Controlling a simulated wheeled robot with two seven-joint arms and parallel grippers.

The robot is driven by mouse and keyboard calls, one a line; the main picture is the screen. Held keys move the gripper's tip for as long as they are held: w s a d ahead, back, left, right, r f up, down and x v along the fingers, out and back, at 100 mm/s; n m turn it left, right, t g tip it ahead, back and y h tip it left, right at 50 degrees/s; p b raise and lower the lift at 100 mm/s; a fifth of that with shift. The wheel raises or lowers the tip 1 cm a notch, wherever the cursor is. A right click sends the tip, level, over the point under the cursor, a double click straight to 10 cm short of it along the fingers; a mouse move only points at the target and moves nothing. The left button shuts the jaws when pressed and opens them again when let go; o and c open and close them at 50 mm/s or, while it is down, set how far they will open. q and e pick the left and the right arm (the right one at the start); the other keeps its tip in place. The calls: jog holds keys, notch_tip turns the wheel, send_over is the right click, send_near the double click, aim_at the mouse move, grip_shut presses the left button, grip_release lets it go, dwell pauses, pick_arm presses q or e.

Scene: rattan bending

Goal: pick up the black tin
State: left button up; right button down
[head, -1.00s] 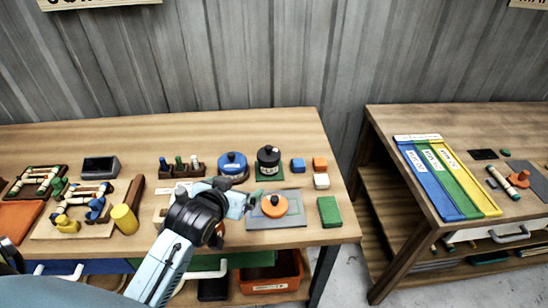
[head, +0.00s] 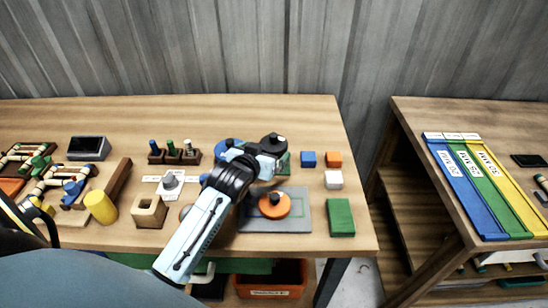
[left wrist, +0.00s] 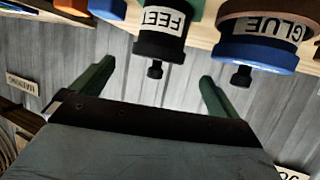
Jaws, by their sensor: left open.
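The black tin (head: 272,143) stands at the back of the left table on a green pad (head: 284,160). In the left wrist view the black tin (left wrist: 160,42) appears upside down, with a white label and a small knob. My left gripper (head: 265,157) is just in front of the tin, and it partly hides the tin's lower part in the head view. In the left wrist view its green fingers (left wrist: 157,72) are spread apart with nothing between them, the tin's knob lying in line with the gap. My right gripper is not in view.
A blue tin (left wrist: 255,50) labelled GLUE stands close beside the black tin. An orange round piece (head: 274,206) sits on a grey plate (head: 245,222) under my forearm. Small blue (head: 308,158), orange (head: 334,159) and white (head: 333,179) blocks stand to the right.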

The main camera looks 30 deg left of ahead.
aim_at(271, 147)
pick_arm(q)
jog(key=shift+b+x, duration=0.5)
jog(key=shift+x, duration=3.05)
jog(key=shift+d+f, duration=0.15)
jog(key=shift+s, duration=0.1)
jog(key=c, duration=1.1)
